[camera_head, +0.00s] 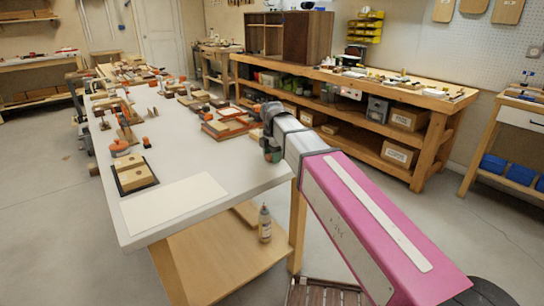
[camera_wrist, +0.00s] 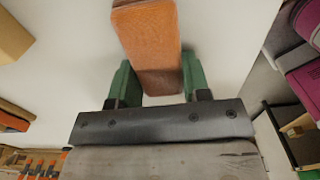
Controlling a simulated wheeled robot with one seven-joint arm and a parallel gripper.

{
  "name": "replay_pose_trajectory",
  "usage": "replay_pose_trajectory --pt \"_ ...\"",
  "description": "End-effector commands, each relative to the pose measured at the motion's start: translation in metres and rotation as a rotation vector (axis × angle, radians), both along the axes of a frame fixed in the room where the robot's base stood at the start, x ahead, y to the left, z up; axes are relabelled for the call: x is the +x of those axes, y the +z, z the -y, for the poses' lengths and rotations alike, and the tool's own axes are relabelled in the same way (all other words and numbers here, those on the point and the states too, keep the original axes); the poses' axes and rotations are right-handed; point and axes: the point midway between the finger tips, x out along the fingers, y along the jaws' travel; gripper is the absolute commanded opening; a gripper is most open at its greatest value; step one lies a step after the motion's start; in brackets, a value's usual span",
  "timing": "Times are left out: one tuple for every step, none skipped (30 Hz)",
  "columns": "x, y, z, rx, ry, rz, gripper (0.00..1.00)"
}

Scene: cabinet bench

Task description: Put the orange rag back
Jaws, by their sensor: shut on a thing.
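The orange rag (camera_wrist: 148,35) looks like a flat, folded orange-brown strip in the wrist view. It lies between the green fingers of my gripper (camera_wrist: 158,75), which is shut on its near end. In the head view my gripper (camera_head: 272,153) is over the right edge of the white-topped workbench (camera_head: 190,155). The rag is not clearly visible there, as my arm and wrist hide that spot. I cannot tell whether the rag touches the bench top.
A pale sheet (camera_head: 175,203) and a dark tray (camera_head: 118,183) of wooden blocks lie at the bench's near end. Reddish wooden pieces (camera_head: 228,126) lie close to my gripper. A bottle (camera_head: 265,223) stands on the lower shelf. The bench middle is clear.

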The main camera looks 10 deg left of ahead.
Motion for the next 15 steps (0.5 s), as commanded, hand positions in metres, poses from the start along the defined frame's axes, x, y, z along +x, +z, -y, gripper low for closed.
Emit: replay_pose_trajectory --pt "-0.0001 -0.0008 -0.0001 0.0 0.0 0.0 0.21" --pt "-0.0001 -0.0006 -0.0001 0.0 0.0 0.0 0.21" --pt "0.0 -0.0003 -0.0001 0.0 0.0 0.0 0.21" --pt "0.0 -0.0003 -0.0001 0.0 0.0 0.0 0.21" --pt "0.0 -0.0002 -0.0001 0.0 0.0 0.0 0.21" --pt "0.0 -0.0002 -0.0001 0.0 0.0 0.0 0.21" --pt "0.0 -0.0004 -0.0001 0.0 0.0 0.0 0.21" --pt "-0.0002 -0.0009 -0.0001 0.0 0.0 0.0 0.21" --pt "-0.0002 -0.0019 -0.0001 0.0 0.0 0.0 0.21" --pt "-0.0002 -0.0028 -0.0001 0.0 0.0 0.0 0.21" --pt "-0.0001 -0.003 -0.0001 0.0 0.0 0.0 0.47" --pt "0.0 -0.0027 -0.0001 0.0 0.0 0.0 0.6" --pt "0.0 -0.0027 -0.0001 0.0 0.0 0.0 0.69" --pt "0.0 -0.0026 -0.0001 0.0 0.0 0.0 0.69" --pt "0.0 -0.0026 -0.0001 0.0 0.0 0.0 0.69"
